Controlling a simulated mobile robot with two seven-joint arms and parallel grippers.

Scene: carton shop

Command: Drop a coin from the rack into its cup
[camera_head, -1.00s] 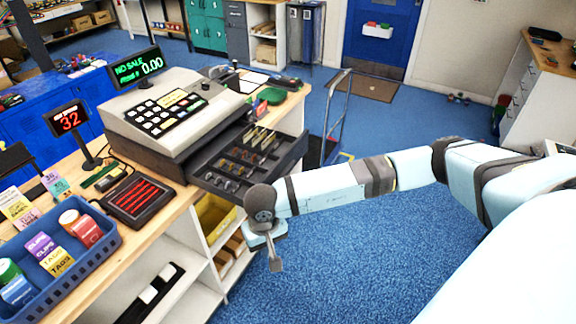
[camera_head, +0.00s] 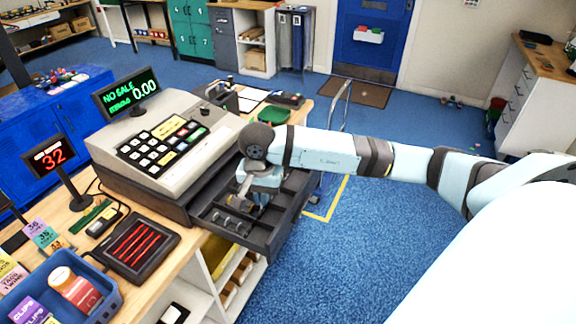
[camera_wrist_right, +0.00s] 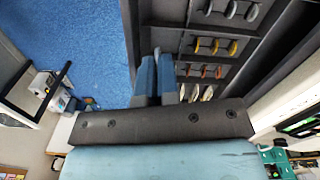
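The dark drawer (camera_head: 272,240) of the cash register (camera_head: 150,130) is pulled out, with its compartments partly hidden by my right arm. In the right wrist view, rows of coins stand on edge in it: silver coins (camera_wrist_right: 231,9), gold coins (camera_wrist_right: 214,46), copper coins (camera_wrist_right: 204,71) and pale coins (camera_wrist_right: 196,93). My right gripper (camera_head: 262,200) points down over the drawer. In the right wrist view its two blue fingers (camera_wrist_right: 157,62) are close together, left of the coin rows. A small grey shape shows between their tips, and I cannot tell whether it is held. My left gripper is not in view.
A red-striped pad (camera_head: 135,247) and a blue basket (camera_head: 105,290) of tubs stand on the wooden counter left of the drawer. A small display (camera_head: 50,157) reads 32. A trolley handle (camera_head: 340,105) rises behind my arm. Blue floor right of the drawer is clear.

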